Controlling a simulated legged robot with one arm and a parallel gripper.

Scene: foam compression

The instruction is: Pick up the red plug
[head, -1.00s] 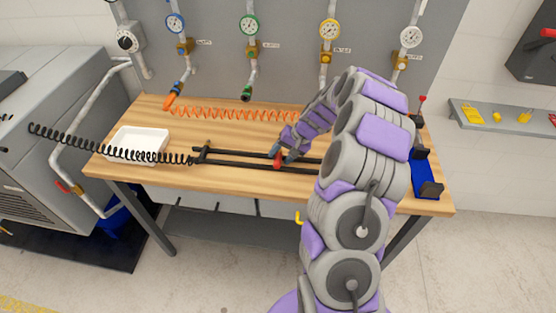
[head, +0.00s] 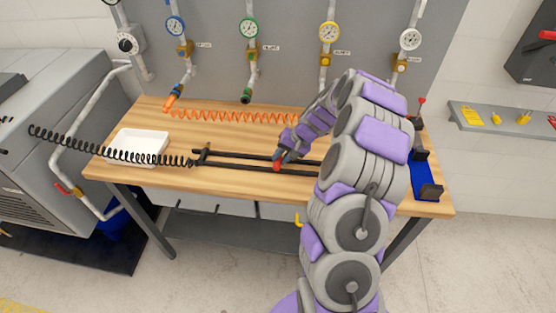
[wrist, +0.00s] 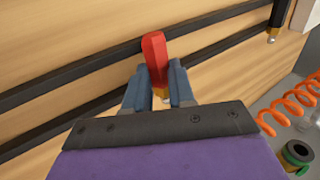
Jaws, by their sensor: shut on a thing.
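The red plug (wrist: 154,55) shows in the wrist view between the two blue-grey fingers of my gripper (wrist: 160,82). Its red body sticks out past the fingertips, and its brass-coloured end lies between the fingers. My gripper is shut on it. In the head view the red plug (head: 277,166) shows as a small red spot at the tip of my gripper (head: 281,157), over the black rails (head: 240,163) on the wooden table. I cannot tell whether the plug touches the rails or the table.
A white tray (head: 140,135) and a black coiled hose (head: 100,151) are on the left. An orange coiled hose (head: 235,116) lies along the back below the wall gauges. A blue base with black blocks (head: 424,180) stands at the right end. The front table strip is clear.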

